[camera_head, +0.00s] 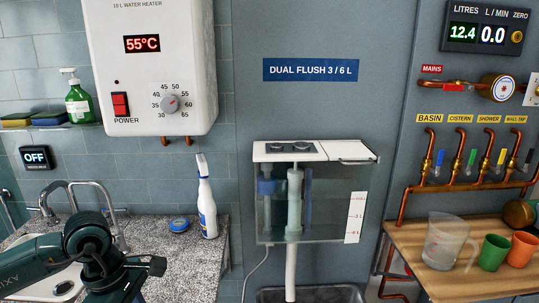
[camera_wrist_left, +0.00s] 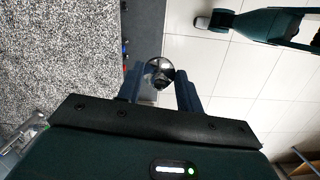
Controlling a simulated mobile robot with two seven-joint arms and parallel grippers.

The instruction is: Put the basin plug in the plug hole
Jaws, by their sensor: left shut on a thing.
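My left gripper (camera_wrist_left: 160,92) shows in the left wrist view, its two fingers shut on a small round shiny dark thing, seemingly the basin plug (camera_wrist_left: 159,71). It is held between the fingertips, above the floor beside the granite worktop's edge. In the head view my left arm covers much of the white basin (camera_head: 72,273) at lower left. A small dark round spot (camera_head: 63,287) shows in the basin, perhaps the plug hole; I cannot tell for sure. The fingertips and plug are not clear in the head view. My right gripper is out of view.
A chrome tap (camera_head: 88,190) stands behind the basin. A spray bottle (camera_head: 206,205) and a blue round tin (camera_head: 179,225) stand on the granite worktop (camera_head: 195,262). A wooden bench (camera_head: 465,284) with a jug (camera_head: 445,243) and cups is at right.

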